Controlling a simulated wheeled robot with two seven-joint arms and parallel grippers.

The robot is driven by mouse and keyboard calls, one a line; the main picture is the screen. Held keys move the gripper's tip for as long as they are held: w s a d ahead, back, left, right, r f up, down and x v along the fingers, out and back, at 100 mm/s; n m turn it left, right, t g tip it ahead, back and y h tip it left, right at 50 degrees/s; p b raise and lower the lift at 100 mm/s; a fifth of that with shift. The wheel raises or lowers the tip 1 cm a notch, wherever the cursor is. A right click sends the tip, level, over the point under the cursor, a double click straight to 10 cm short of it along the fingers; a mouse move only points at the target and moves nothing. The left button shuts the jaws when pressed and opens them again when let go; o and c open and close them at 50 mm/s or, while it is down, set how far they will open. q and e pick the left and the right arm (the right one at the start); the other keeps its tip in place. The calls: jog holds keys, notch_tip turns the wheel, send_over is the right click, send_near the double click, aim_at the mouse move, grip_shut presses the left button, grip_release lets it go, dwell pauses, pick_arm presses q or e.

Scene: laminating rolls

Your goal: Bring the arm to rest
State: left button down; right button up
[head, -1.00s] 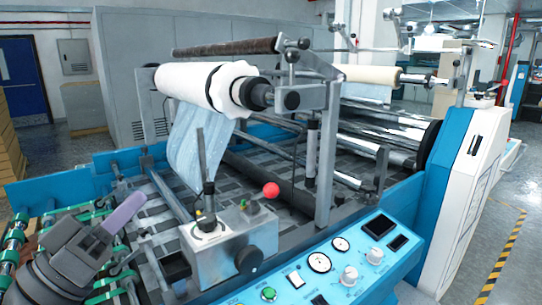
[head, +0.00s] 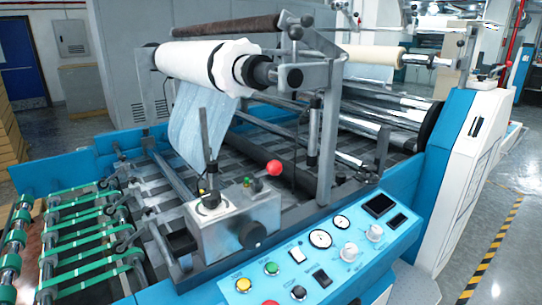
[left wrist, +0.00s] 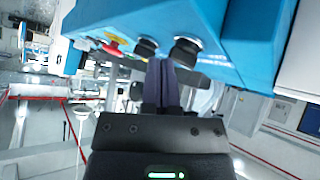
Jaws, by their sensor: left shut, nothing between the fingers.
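My left gripper (left wrist: 166,85) shows in the left wrist view, with its two dark purple fingers together and nothing between them. It is beside the blue control panel housing (left wrist: 235,45), whose knobs show just past the fingertips. I cannot tell whether the fingers touch it. No part of my arms shows in the head view. My right gripper is in neither view.
The blue control panel (head: 335,255) carries buttons, knobs and gauges. A white roll (head: 195,63) hangs over the laminating machine. Green belts (head: 80,235) lie at the left. Open floor with a striped line (head: 485,260) is at the right.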

pick_arm(q)
jog(key=s+a+f+g+y, duration=0.1)
jog(key=s+f+g+y, duration=0.15)
jog(key=s, duration=0.35)
jog(key=s+f+g+y, duration=0.1)
jog(key=s+f+g, duration=0.3)
jog(key=s, duration=0.1)
notch_tip(320, 180, down, 16)
jog(key=s+p, duration=0.3)
jog(key=s+a+f+g+p, duration=0.1)
jog(key=s+a+f, duration=0.2)
jog(key=s+f, duration=0.5)
jog(key=s, duration=0.4)
jog(key=shift+a+g, duration=0.25)
jog(key=shift+g, duration=0.1)
jog(key=shift+s, duration=0.1)
